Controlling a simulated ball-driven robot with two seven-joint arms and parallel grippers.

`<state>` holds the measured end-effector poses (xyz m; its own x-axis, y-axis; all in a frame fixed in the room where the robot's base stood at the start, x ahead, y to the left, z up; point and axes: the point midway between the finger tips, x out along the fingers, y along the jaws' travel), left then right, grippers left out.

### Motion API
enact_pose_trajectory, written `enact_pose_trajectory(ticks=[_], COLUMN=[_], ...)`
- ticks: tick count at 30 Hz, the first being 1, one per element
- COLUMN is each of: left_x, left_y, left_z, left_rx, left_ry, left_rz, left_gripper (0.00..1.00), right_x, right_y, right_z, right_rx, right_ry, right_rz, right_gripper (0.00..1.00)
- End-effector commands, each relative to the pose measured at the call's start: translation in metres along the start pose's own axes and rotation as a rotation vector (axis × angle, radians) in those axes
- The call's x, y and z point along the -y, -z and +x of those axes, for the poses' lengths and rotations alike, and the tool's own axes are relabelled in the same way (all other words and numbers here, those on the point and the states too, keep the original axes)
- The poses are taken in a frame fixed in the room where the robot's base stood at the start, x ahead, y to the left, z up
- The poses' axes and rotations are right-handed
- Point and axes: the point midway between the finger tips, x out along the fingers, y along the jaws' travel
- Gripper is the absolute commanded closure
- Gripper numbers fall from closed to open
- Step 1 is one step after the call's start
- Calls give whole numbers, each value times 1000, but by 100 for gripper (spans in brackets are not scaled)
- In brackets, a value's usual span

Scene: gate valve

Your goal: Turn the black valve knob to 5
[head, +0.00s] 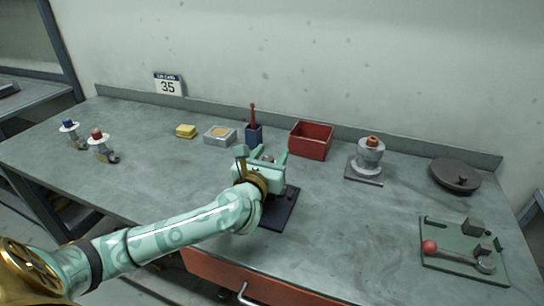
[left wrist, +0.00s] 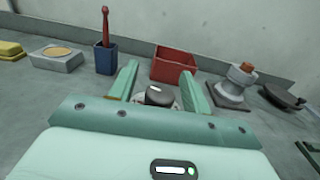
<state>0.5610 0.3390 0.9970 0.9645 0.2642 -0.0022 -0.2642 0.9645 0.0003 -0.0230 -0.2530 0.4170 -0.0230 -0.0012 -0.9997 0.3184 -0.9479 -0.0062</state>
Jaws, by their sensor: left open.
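The black valve knob (left wrist: 158,96) shows in the left wrist view between the two green fingers of my left gripper (left wrist: 158,80), with gaps at its sides. A pale mark is on the knob's top, but I cannot read any number or setting. In the head view my left gripper (head: 264,156) is open over a dark base plate (head: 281,212), and the hand hides most of the valve. Whether a finger touches the knob I cannot tell. My right gripper is not in view.
A blue cup with a red tool (head: 254,134), a red bin (head: 311,141), a sponge-yellow block (head: 186,131) and a grey box (head: 220,136) stand behind. To the right are a grey fitting (head: 369,157), a dark round lid (head: 455,177) and a green board (head: 440,257).

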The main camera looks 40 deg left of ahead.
Motion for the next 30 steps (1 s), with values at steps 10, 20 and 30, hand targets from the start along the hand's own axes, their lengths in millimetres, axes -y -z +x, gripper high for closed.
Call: enact_pose_trajectory(ticks=[10, 20, 30], left_x=[0, 0, -1], left_y=[-1, -1, -4], left_z=[3, 3, 2], left_rx=[1, 0, -1], left_ry=[1, -4, -125], left_rz=[0, -1, -6], left_gripper=[60, 97, 97], right_x=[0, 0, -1], right_y=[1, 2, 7], right_z=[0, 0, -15], right_rx=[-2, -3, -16], right_ry=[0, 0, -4], right_rz=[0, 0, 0], right_gripper=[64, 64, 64])
